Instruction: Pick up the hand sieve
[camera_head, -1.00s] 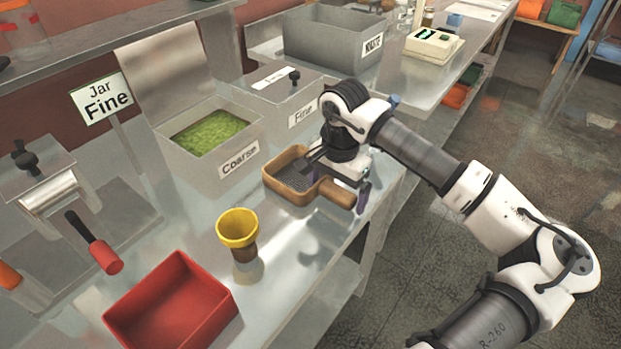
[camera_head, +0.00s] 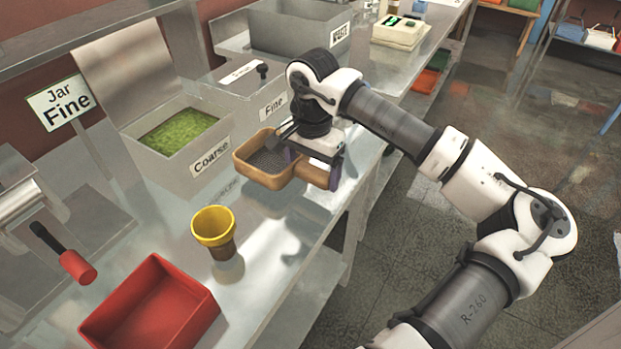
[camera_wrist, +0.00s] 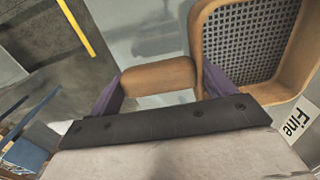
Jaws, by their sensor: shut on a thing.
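The hand sieve (camera_head: 243,167) has a wooden rim, a dark mesh and a short wooden handle. My gripper (camera_head: 314,166) is shut on the handle, one purple finger on each side. The sieve is held level or nearly so, a little above the metal bench, with its shadow on the bench below. In the wrist view the handle (camera_wrist: 158,75) lies between my gripper's fingers (camera_wrist: 157,82), and the mesh shows at upper right. Part of the handle is hidden by my gripper in the head view.
Behind the sieve stand the Coarse bin (camera_head: 165,165) with green powder and the Fine bin (camera_head: 270,108). A yellow-rimmed pot (camera_head: 214,228) and a red tray (camera_head: 205,318) stand nearer. The bench's front edge runs below my arm.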

